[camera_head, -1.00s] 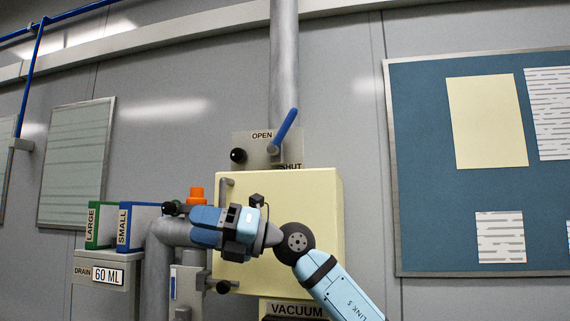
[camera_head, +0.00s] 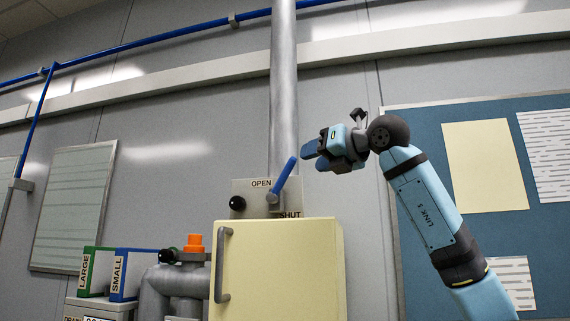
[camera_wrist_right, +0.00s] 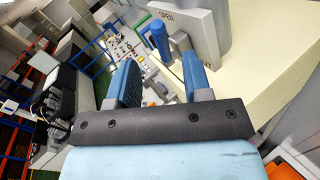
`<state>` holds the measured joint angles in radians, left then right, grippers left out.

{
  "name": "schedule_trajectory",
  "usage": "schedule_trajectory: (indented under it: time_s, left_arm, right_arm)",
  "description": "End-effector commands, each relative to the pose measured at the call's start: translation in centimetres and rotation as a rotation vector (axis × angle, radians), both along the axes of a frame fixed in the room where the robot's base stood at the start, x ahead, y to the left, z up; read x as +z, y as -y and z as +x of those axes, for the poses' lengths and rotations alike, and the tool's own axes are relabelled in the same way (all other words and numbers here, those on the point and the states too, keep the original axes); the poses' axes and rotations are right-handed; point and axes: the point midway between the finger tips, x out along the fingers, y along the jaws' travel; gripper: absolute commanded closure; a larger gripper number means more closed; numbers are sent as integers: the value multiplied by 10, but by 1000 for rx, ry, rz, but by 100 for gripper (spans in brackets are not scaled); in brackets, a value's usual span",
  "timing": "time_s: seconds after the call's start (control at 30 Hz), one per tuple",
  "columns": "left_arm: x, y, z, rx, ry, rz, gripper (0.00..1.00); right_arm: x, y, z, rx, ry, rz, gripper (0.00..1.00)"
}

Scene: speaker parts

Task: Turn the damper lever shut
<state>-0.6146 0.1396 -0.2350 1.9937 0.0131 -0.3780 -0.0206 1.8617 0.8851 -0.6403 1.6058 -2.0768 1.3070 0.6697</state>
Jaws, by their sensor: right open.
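The damper lever (camera_head: 285,173) has a blue handle on a grey pivot in front of the vertical pipe. It slants up and to the right, between the OPEN and SHUT labels of its plate (camera_head: 240,187). My right gripper (camera_head: 316,157) is open and empty, just right of the handle's upper end. In the right wrist view its two blue fingers (camera_wrist_right: 161,68) stand apart, and the lever's blue handle (camera_wrist_right: 159,38) shows beyond the gap between them. I cannot tell whether a finger touches the handle. My left gripper is in neither view.
A cream cabinet (camera_head: 280,275) with a grey handle stands right below the lever plate. A black knob (camera_head: 237,203) sits left of the lever. The grey pipe (camera_head: 284,90) rises behind it. Binders and an orange-capped pipe (camera_head: 195,243) are at lower left. A pinboard (camera_head: 440,120) hangs right.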

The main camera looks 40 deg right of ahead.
Motion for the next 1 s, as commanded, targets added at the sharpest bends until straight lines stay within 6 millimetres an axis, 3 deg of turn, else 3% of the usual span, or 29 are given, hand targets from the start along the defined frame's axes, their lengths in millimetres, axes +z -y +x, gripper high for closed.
schedule_trajectory:
  time_s: [0.2, 0.4, 0.6, 0.87, 0.9, 1.0]
  left_arm:
    - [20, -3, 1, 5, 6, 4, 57]
    - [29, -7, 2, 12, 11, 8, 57]
    - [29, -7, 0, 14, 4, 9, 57]
    - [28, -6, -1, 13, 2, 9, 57]
    - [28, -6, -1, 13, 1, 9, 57]
    - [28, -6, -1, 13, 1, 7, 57]
  right_arm:
    - [3, -9, 48, 2, -4, -1, 55]
    - [2, -15, 80, 2, -3, 0, 55]
    - [0, -17, 94, 2, 0, 0, 55]
    - [0, -18, 95, 2, 0, 0, 55]
    - [0, -18, 95, 2, 0, 0, 57]
    - [0, -18, 95, 2, 0, 0, 80]
